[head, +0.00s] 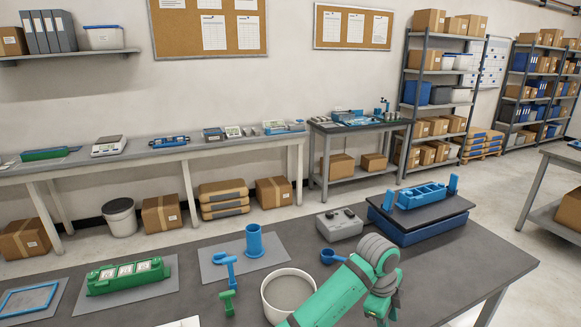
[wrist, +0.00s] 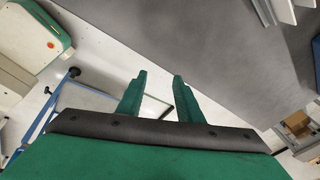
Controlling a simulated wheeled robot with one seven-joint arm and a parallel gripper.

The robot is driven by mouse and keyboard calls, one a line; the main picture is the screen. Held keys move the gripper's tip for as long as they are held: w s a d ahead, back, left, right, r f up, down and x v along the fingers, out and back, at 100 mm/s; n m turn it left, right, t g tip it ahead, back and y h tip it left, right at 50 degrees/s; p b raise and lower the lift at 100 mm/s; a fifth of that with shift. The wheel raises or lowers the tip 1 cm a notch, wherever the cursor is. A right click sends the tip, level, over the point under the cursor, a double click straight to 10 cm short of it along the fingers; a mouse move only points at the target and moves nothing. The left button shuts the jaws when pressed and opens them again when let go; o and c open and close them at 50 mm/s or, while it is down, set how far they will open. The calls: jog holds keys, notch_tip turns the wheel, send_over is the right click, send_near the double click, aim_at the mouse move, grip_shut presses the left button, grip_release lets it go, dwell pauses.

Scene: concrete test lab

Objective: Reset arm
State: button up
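My green arm reaches in from the bottom of the head view over the dark table (head: 455,262), bent at a grey joint. My gripper hangs low at the right of that bend, and its fingertips cannot be made out there. In the wrist view my gripper (wrist: 160,77) shows two green fingers standing apart with nothing between them. The grey tabletop (wrist: 200,40) and some pale floor lie beyond the fingers.
A white bucket (head: 290,290) stands close beside my arm. A blue cup-like part (head: 328,256), a grey box (head: 339,224) and a blue fixture (head: 422,196) on a dark platform are behind it. A green tray (head: 128,275) lies left. The table's right front is clear.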

jog(key=s+d+f+n+t+h, duration=0.55)
jog(key=d+f+n+h, duration=0.2)
jog(key=d+n, duration=0.35)
jog(key=s+a+f+n+t+y, duration=0.3)
jog(key=s+a+f+n+t, duration=0.15)
jog(key=s+a+n, duration=0.4)
jog(key=s+a+f+n+t+y, duration=0.3)
jog(key=s+a+f+n, duration=0.2)
jog(key=s+a, duration=0.55)
jog(key=s+a+r+t+y, duration=0.1)
jog(key=s+a+r, duration=0.3)
jog(key=s+a, duration=0.4)
jog(key=s+a+r+n+t+y, duration=0.1)
jog(key=s+a+r+y, duration=0.3)
jog(key=s+a, duration=0.4)
jog(key=shift+s+a+r, duration=0.15)
jog(key=shift+s+a, duration=0.15)
jog(key=shift+a, duration=0.5)
jog(key=shift+s, duration=0.1)
